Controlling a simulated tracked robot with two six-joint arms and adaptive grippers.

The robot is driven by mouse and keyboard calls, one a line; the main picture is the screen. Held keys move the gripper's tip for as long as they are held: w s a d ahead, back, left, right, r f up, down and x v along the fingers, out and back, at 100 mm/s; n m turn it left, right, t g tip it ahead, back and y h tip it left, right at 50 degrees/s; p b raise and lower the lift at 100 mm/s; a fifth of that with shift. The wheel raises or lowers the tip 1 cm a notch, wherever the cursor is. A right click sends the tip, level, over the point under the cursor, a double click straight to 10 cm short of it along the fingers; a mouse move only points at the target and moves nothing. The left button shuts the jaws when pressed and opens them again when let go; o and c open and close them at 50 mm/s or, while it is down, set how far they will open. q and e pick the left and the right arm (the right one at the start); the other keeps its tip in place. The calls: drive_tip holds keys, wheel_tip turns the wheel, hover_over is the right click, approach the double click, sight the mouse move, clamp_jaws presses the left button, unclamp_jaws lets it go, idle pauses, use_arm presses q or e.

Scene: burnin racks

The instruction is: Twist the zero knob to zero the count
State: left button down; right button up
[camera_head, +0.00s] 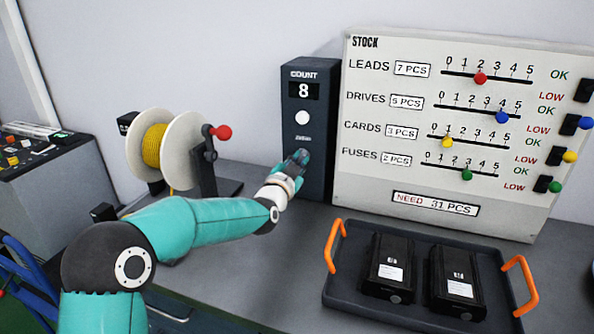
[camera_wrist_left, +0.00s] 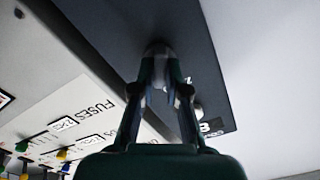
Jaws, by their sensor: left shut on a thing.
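The dark count box (camera_head: 318,135) stands against the back wall, left of the stock board. Its display (camera_head: 303,91) reads 8, and a round white button (camera_head: 302,117) sits below it. My left gripper (camera_head: 299,156) is at the lower front of the box, shut on the zero knob, which its fingers hide. In the left wrist view the fingertips (camera_wrist_left: 158,52) meet against the dark box face (camera_wrist_left: 100,28). My right gripper is not in view.
The stock board (camera_head: 440,188) with coloured sliders stands right of the box. A dark tray (camera_head: 348,290) with orange handles and two black drives (camera_head: 388,265) is in front of it. A yellow wire spool (camera_head: 182,150) with a red-knobbed crank (camera_head: 221,132) stands left of my gripper.

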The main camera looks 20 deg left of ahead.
use_arm(q)
drive_tip(key=m+b, duration=0.1)
drive_tip(key=m, duration=0.4)
drive_tip(key=shift+d, duration=0.15)
drive_tip(key=shift+f, duration=0.1)
idle(0.4)
drive_tip(key=c, duration=1.2)
unclamp_jaws()
drive_tip(key=shift+s, duration=0.15)
drive_tip(key=shift+s, duration=0.25)
drive_tip(key=s, duration=1.1)
drive_tip(key=shift+s+a, duration=0.1)
drive_tip(key=shift+a, duration=0.15)
